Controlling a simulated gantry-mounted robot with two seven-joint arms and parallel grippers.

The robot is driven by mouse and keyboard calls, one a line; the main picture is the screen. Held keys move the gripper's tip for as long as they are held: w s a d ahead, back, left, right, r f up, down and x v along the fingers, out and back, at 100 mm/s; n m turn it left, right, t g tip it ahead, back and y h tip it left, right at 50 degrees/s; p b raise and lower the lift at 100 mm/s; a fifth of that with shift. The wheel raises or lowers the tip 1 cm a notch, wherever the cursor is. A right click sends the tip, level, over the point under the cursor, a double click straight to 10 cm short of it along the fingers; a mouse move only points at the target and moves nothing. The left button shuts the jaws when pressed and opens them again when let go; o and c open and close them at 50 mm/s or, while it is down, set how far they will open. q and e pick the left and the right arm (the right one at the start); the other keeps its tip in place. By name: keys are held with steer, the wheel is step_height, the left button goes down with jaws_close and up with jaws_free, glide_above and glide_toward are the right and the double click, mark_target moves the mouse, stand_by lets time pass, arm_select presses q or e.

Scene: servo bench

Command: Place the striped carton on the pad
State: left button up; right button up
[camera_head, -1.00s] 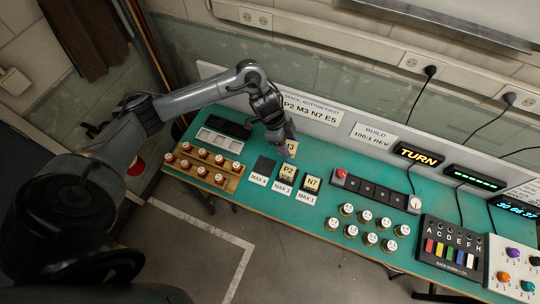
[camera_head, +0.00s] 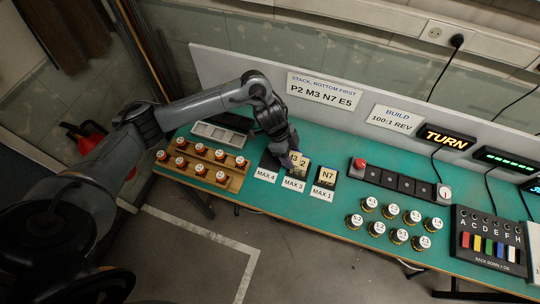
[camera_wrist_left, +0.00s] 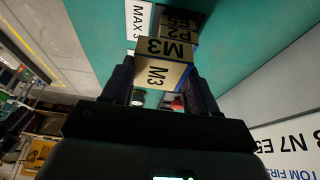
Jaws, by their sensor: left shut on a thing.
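My left gripper (camera_head: 286,150) is shut on a block marked M3 (camera_head: 295,158); in the left wrist view the block (camera_wrist_left: 165,65) has gold sides and sits between the fingers. In the head view it overlaps the P2 block (camera_head: 304,162), behind the MAX 3 label. I cannot tell whether they touch. A dark square pad (camera_head: 268,161), partly hidden by my gripper, lies behind the MAX 4 label. The N7 block (camera_head: 327,177) stands behind the MAX 1 label. No carton with clear stripes shows. My right gripper is out of view.
A wooden rack (camera_head: 200,167) with several red-capped pieces is at the left. A row of dark boxes with a red button (camera_head: 360,163) is to the right, with several weights (camera_head: 391,211) in front. A sign panel (camera_head: 326,89) runs along the back.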

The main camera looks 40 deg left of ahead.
arm_select(q)
steer(key=a+f, duration=0.1)
steer(key=a, duration=0.1)
steer(key=a+f, duration=0.2)
steer(key=a, duration=0.1)
steer(key=s+a+f, duration=0.1)
steer(key=a, duration=0.2)
steer(key=shift+f, duration=2.35)
steer(key=shift+f+b, duration=0.2)
steer(key=shift+b, duration=0.1)
steer(key=o, duration=1.1)
steer(key=shift+c, duration=0.2)
steer(key=shift+r, duration=0.15)
